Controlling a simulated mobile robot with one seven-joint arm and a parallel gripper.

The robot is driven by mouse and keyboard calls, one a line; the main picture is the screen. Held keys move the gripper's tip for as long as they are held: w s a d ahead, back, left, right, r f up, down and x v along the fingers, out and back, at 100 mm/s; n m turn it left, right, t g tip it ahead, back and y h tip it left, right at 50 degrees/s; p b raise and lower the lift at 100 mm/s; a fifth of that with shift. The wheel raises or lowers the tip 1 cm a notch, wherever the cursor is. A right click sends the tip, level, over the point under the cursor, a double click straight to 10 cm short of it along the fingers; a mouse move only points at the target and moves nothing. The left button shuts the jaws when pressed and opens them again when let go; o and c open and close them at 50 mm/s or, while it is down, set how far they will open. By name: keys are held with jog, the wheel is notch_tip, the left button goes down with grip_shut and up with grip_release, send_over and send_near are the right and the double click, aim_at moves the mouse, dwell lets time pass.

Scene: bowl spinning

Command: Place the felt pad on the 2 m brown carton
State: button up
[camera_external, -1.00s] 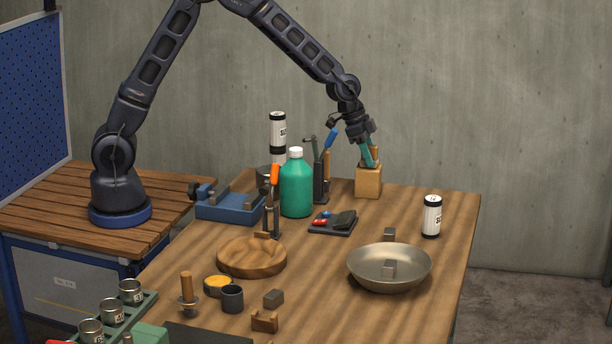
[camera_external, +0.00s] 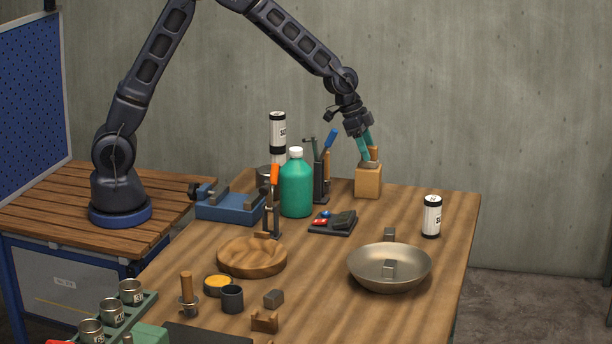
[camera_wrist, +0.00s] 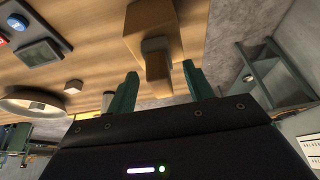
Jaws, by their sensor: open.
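My gripper (camera_external: 367,158) is open, its two green fingers pointing down above a tan wooden block (camera_external: 368,182) at the back of the table. In the wrist view the fingers (camera_wrist: 160,70) stand apart on either side of a brown upright piece (camera_wrist: 159,70) with a grey part at the tan block (camera_wrist: 143,18). Contact with the fingers cannot be told. I cannot pick out the felt pad or the 2 m brown carton with certainty. A dark flat piece lies on a small black tray (camera_external: 322,229) left of the tan block.
A green bottle (camera_external: 297,187), a tool stand (camera_external: 320,190) and a blue vise-like fixture (camera_external: 228,206) stand to the left. A metal pan (camera_external: 366,279), a white can (camera_external: 432,217) and a wooden dish (camera_external: 252,262) are nearer. Bare tabletop lies right of the tray.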

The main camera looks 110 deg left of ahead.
jog(key=v, duration=1)
jog(key=s+d+r, duration=0.6)
jog(key=s+d, duration=0.2)
jog(key=d, duration=0.1)
jog(key=s+d+r, duration=0.5)
jog(key=s+d, duration=0.3)
jog(key=d, duration=0.1)
jog(key=s+d, duration=0.5)
jog(key=s, duration=0.6)
jog(key=s+d, duration=0.5)
jog(key=s, duration=0.7)
